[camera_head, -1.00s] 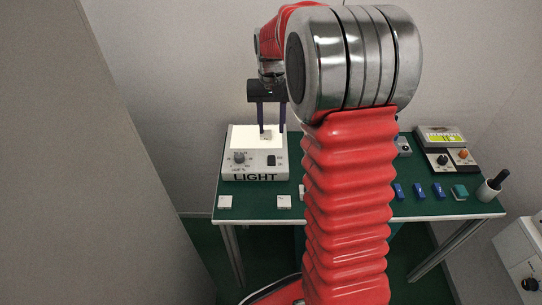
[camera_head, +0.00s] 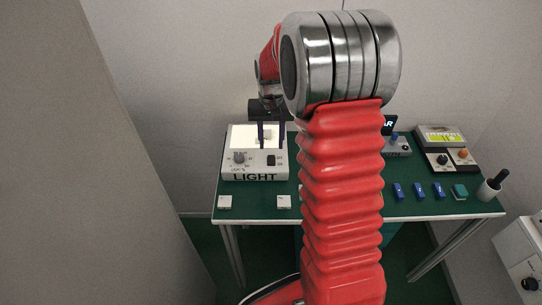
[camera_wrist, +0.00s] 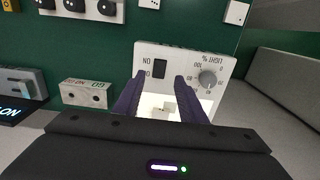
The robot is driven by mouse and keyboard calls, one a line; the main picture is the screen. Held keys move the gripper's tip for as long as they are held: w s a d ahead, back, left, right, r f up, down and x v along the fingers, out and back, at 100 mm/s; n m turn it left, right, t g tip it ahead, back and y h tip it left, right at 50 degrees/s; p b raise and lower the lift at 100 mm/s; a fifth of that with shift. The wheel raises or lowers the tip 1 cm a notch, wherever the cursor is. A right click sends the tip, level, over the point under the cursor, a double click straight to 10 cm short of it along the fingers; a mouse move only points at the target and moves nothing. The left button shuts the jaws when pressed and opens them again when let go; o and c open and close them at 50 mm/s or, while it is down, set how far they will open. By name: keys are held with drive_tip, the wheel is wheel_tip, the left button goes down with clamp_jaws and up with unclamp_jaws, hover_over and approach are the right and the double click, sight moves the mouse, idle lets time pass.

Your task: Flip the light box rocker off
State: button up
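The light box (camera_head: 231,171) stands at the left of the green table, with a bright white top panel (camera_head: 240,136) and the word LIGHT on its front. Its black rocker (camera_head: 271,160) sits right of a grey knob (camera_head: 239,158); the rocker (camera_wrist: 160,67) also shows in the wrist view. I cannot tell which way it is tilted. My gripper (camera_head: 271,148) is open and empty, pointing down over the box. In the wrist view my gripper (camera_wrist: 159,80) has its fingertips apart, either side of the rocker's near end. Contact cannot be made out.
A small pale piece (camera_wrist: 163,107) lies on the lit panel. White blocks (camera_head: 284,202) lie at the table's front edge. Several blue pieces (camera_head: 419,190), a control unit (camera_head: 440,158) and a white cup (camera_head: 487,191) stand on the right. My arm hides the table's middle.

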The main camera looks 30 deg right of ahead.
sight(271, 161)
wheel_tip(271, 161, down, 7)
drive_tip(key=shift+f, duration=0.1)
idle(0.3)
drive_tip(key=shift+c, duration=0.5)
clamp_jaws()
